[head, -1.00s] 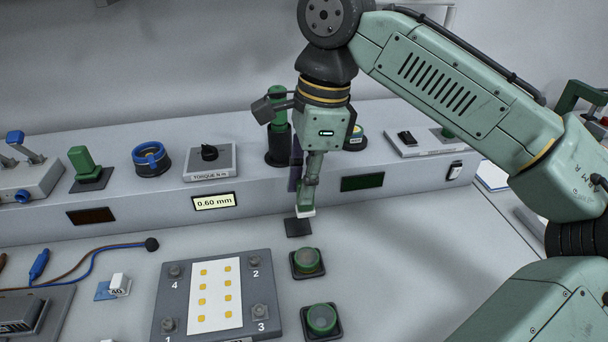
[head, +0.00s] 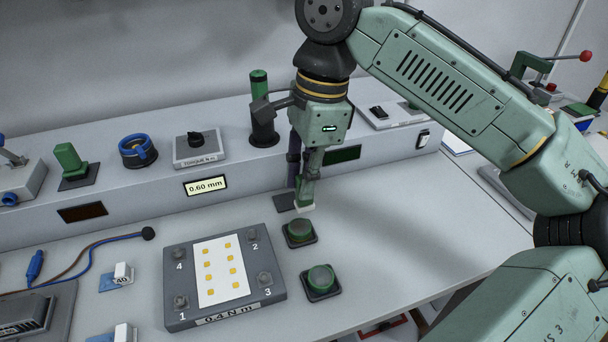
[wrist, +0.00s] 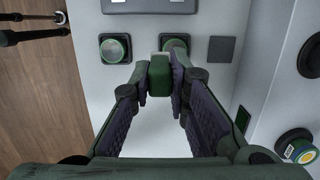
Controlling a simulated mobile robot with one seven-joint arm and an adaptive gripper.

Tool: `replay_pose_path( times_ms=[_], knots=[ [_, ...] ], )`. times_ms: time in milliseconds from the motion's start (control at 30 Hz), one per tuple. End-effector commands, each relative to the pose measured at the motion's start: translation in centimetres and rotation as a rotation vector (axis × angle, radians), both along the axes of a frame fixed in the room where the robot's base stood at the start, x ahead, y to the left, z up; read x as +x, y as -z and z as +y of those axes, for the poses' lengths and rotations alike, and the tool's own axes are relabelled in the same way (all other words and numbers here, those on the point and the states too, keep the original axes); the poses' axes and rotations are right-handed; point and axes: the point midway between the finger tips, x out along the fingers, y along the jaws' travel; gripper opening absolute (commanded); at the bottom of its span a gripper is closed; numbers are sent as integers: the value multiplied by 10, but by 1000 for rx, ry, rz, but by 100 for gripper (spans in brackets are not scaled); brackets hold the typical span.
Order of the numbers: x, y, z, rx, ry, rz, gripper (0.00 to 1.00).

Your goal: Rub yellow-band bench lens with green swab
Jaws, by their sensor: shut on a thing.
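My gripper (head: 306,180) is shut on the green swab, whose pale tip (head: 305,208) points down. In the wrist view the swab's green block (wrist: 159,76) sits between the fingers. The tip is just behind the nearer of two green domed pieces in black square mounts, the back one (head: 299,231); I cannot tell whether they touch. The other dome (head: 320,278) is in front.
A dark square pad (head: 284,202) lies left of the swab. A grey plate with numbered screws (head: 182,290) lies left of the domes. A raised shelf (head: 130,200) along the back carries a blue-ringed piece (head: 138,150) and a dark green-topped post (head: 259,95). The bench front right is clear.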

Motion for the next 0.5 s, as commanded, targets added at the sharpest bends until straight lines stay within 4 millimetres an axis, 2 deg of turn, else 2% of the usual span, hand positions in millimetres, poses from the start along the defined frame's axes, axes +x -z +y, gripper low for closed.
replay_pose_path(
  times_ms=[167, 500],
  knots=[
    [0, -3, 0, 0, -2, 2, 0],
    [0, 47, 0, 2, 0, 2, 0]
  ],
)
